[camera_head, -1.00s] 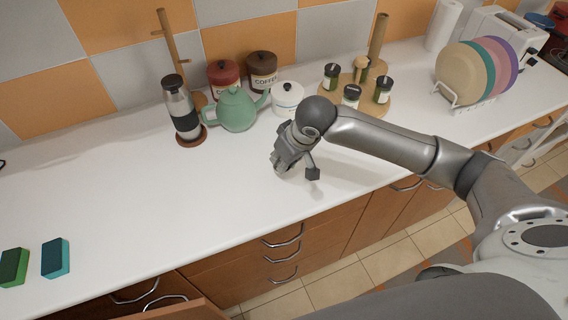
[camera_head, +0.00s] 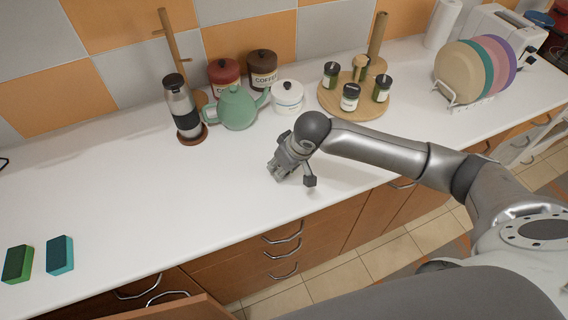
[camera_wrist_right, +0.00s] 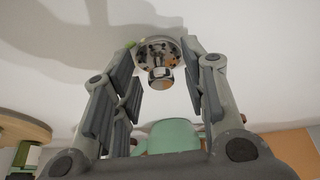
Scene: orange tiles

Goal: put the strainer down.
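The strainer (camera_wrist_right: 158,52) shows in the right wrist view as a small round metal piece with a dark-holed disc. It sits between the fingertips of my right gripper (camera_wrist_right: 160,60), which appear to touch its rim on both sides. In the head view, my right gripper (camera_head: 278,174) points down low over the white counter (camera_head: 226,215). The strainer is hidden there behind the gripper. I cannot tell whether it touches the counter. My left gripper is not in view.
A green teapot (camera_head: 237,108), a black-banded flask (camera_head: 183,108) and a white lidded pot (camera_head: 287,96) stand behind the gripper. A round wooden board (camera_head: 345,108) holds spice jars. Two sponges (camera_head: 60,255) lie front left. The counter left of the gripper is clear.

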